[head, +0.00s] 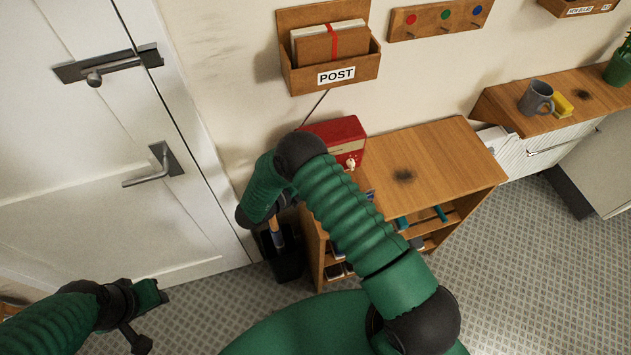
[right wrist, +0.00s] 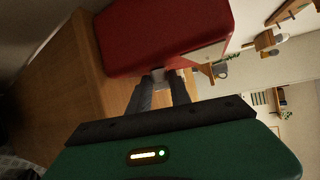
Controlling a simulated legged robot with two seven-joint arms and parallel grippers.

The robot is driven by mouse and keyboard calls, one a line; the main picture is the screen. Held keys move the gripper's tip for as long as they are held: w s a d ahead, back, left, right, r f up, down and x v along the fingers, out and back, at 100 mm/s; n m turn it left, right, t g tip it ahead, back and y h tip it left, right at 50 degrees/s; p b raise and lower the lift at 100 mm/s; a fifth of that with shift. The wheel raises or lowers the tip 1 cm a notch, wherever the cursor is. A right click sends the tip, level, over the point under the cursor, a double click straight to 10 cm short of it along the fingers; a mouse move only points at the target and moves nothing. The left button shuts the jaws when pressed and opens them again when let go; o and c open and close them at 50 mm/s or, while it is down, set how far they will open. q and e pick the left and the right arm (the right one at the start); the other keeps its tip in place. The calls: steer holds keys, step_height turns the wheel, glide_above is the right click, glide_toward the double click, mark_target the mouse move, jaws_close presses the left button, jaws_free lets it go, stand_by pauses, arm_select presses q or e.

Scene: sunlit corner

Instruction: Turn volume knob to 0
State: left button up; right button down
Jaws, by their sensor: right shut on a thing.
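The red radio (head: 333,132) stands at the left end of the wooden cabinet top, against the wall. A small pale knob (head: 350,163) shows low on its front. In the right wrist view the radio (right wrist: 165,35) lies sideways in the picture. There, my right gripper (right wrist: 160,80) is shut on the pale knob (right wrist: 158,74) at the radio's front edge. The knob's pointer and markings cannot be read. In the head view my own right arm hides the right fingers. My left gripper (head: 142,318) hangs low at the left, away from the radio; its fingers are unclear.
The cabinet top (head: 445,160) is clear to the right of the radio, apart from a dark mark. A post box (head: 333,75) hangs on the wall above. A white door (head: 90,150) is at the left. A grey mug (head: 537,98) stands on the farther cabinet.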

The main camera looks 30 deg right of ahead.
arm_select(q)
steer(key=shift+s+b+x, duration=0.2)
steer(key=shift+b+x, duration=0.45)
steer(key=shift+x, duration=0.2)
steer(key=shift+s+b+x, duration=0.2)
steer(key=shift+b+x, duration=0.4)
steer(key=shift+x, duration=0.25)
arm_select(e)
steer(key=shift+s+a+f+n+h, duration=0.1)
steer(key=shift+a+f+n+h, duration=0.15)
steer(key=shift+f+h, duration=0.45)
arm_select(q)
steer(key=shift+f, duration=0.1)
arm_select(e)
steer(key=shift+r, duration=0.2)
steer(key=c, duration=1.5)
jaws_free()
steer(key=shift+r, duration=0.1)
steer(key=shift+d+r, duration=0.1)
